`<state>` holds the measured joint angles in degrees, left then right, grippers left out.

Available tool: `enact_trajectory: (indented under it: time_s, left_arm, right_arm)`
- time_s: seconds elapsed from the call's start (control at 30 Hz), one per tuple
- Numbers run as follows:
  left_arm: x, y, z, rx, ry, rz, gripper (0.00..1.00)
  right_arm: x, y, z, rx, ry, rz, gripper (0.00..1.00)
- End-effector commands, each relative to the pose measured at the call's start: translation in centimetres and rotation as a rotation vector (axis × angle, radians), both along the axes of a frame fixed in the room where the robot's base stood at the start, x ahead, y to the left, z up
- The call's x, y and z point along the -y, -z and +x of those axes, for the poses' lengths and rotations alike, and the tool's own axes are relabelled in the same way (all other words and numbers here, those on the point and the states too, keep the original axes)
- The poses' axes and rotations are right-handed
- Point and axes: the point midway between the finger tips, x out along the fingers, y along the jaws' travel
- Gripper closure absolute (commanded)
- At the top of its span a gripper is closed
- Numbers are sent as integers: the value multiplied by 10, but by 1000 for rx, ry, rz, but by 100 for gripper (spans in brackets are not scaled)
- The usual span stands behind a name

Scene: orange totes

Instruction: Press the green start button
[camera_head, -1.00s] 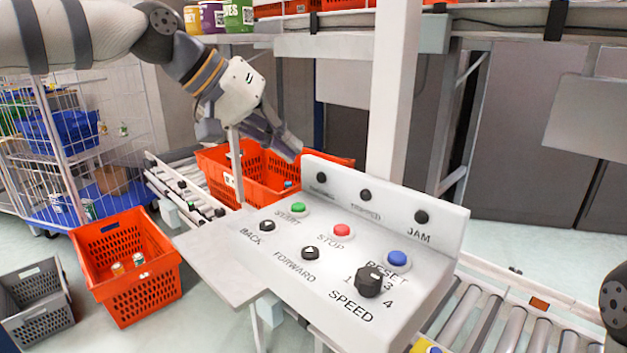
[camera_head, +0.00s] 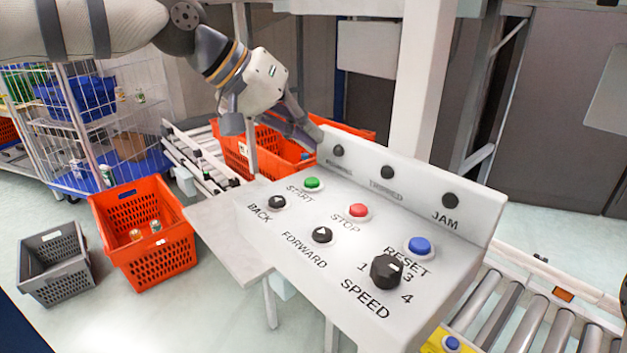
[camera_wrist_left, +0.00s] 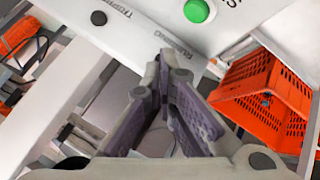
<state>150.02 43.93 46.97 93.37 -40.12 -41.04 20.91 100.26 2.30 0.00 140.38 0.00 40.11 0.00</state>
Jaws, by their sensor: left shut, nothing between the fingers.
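The green start button (camera_head: 312,184) sits at the back left of the white control panel (camera_head: 290,222), above the word START. In the left wrist view the green button (camera_wrist_left: 196,11) is at the top, beyond the fingertips and slightly right. My left gripper (camera_head: 316,141) is shut and empty, by the left end of the panel's raised back plate, behind and above the button. Its fingers (camera_wrist_left: 163,58) meet in the left wrist view, apart from the button. My right gripper is not in view.
The panel also has a red stop button (camera_head: 358,211), a blue reset button (camera_head: 420,246), black buttons and a speed knob (camera_head: 386,270). The raised back plate (camera_head: 410,187) carries dark lamps. A white post (camera_head: 426,90) stands behind. An orange tote (camera_head: 236,150) lies beyond the gripper.

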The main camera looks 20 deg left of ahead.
Motion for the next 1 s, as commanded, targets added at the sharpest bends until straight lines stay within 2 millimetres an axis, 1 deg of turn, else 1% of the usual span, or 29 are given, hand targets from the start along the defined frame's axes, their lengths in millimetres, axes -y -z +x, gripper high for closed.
enact_trajectory:
  time_s: [0.03,0.07,0.33,0.5,1.0]
  left_arm:
    - [0,14,1,-9,1,-1,100]
    - [0,18,1,-9,2,-1,100]
    - [0,35,0,-2,2,0,100]
    - [0,38,0,-1,1,-1,100]
    - [0,38,0,-2,2,0,100]
  right_arm:
    - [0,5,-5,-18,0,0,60]
    - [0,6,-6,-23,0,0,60]
    - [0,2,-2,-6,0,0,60]
    - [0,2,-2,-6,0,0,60]
    - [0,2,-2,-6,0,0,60]
